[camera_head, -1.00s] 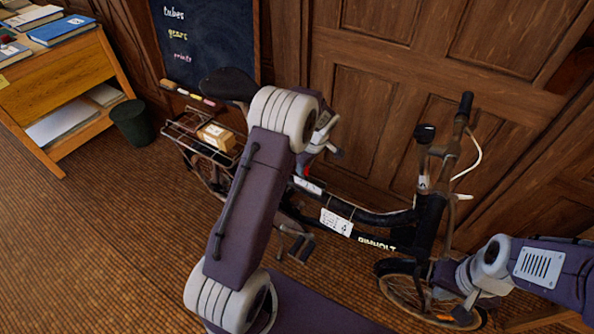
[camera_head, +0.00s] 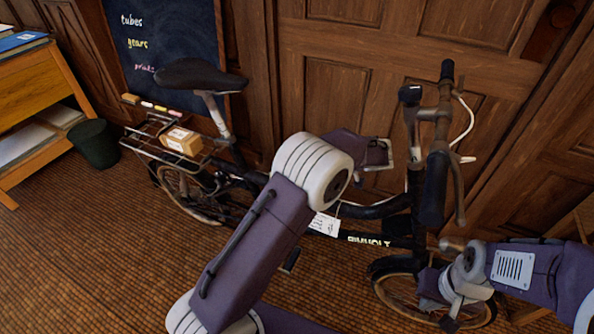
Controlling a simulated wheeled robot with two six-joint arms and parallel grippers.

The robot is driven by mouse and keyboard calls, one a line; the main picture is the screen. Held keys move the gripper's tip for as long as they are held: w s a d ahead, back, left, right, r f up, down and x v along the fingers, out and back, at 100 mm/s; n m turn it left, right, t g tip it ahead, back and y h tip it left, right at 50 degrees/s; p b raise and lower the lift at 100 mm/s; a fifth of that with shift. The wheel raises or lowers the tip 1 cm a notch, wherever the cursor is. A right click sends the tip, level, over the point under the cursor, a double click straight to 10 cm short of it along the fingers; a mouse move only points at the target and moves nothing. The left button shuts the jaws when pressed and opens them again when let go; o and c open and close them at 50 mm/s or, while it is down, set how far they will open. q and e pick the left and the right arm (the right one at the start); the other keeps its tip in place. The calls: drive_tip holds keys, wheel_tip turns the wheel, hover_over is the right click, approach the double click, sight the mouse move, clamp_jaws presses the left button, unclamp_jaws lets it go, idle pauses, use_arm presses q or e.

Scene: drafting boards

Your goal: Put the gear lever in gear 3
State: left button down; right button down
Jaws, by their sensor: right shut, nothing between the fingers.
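The bicycle (camera_head: 385,212) stands side-on against the wooden wall. A white label plate (camera_head: 325,225) is fixed to its frame, partly covered by my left arm. I cannot make out the gear lever; that part of the frame is behind my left arm. My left gripper (camera_head: 386,155) is partly seen beyond the arm's elbow, above the bicycle frame in the picture; its fingers are not clear. My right gripper (camera_head: 451,314) points down in front of the front wheel, shut and empty.
The saddle (camera_head: 201,75) and a rear rack with a parcel (camera_head: 182,141) are at left. The handlebar (camera_head: 446,72) rises at right. A bin (camera_head: 95,144) and a wooden desk (camera_head: 38,88) stand far left. The tiled floor (camera_head: 110,240) is clear at lower left.

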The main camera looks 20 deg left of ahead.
use_arm(q)
drive_tip(key=shift+d+f, duration=0.1)
drive_tip(key=shift+d, duration=0.05)
idle(0.3)
drive_tip(key=c, duration=1.3)
unclamp_jaws()
drive_tip(key=shift+o, duration=0.2)
